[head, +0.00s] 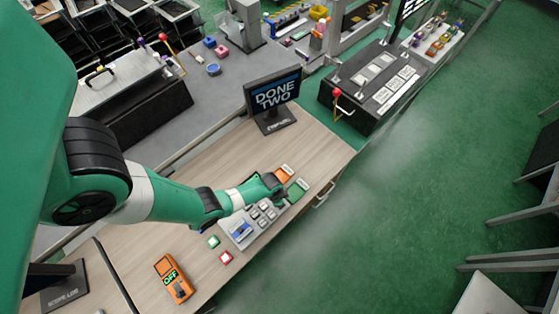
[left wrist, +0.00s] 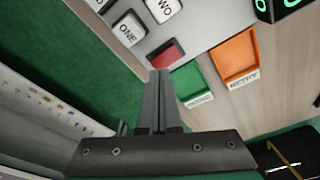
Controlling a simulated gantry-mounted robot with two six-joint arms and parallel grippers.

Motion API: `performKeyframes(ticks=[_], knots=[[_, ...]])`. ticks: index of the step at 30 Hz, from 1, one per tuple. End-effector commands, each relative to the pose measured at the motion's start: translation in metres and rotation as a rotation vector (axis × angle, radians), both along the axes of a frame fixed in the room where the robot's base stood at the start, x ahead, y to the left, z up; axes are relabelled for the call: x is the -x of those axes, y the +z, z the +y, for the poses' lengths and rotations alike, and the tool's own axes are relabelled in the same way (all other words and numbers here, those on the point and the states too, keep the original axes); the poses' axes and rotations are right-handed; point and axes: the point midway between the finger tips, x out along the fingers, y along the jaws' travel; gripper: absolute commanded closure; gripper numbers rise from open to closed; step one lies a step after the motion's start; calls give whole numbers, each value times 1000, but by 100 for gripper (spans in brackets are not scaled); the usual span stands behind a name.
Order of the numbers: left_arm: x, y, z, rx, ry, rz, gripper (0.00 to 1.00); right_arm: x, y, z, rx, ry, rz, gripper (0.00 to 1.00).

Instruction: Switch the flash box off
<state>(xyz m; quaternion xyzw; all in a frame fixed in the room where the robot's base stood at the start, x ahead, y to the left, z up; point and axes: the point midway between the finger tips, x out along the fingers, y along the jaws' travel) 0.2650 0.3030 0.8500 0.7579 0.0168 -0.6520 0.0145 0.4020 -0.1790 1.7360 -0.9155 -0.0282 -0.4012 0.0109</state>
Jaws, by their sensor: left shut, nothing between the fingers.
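My left gripper (head: 282,192) is at the far end of a grey button panel (head: 240,230), away from the orange box. In the left wrist view my left gripper (left wrist: 158,75) is shut and empty, its tips just below a red key (left wrist: 168,53) on the panel. I cannot tell whether they touch. White keys marked ONE (left wrist: 128,29) and TWO (left wrist: 162,8) sit beside it. My right gripper is not in view.
A monitor (head: 273,96) reads DONE TWO. Green (left wrist: 190,83) and orange (left wrist: 236,56) labelled trays lie beside the panel. A green button (head: 213,242) and a red button (head: 226,258) stand between panel and orange box. Bare wood (head: 190,236) shows left of the buttons.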

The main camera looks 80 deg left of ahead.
Motion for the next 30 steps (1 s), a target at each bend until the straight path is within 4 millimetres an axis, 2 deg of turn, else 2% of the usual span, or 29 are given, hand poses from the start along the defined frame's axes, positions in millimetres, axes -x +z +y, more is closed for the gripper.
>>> performKeyframes(ticks=[30], knots=[[0,-11,0,0,0,0,100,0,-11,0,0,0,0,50]])
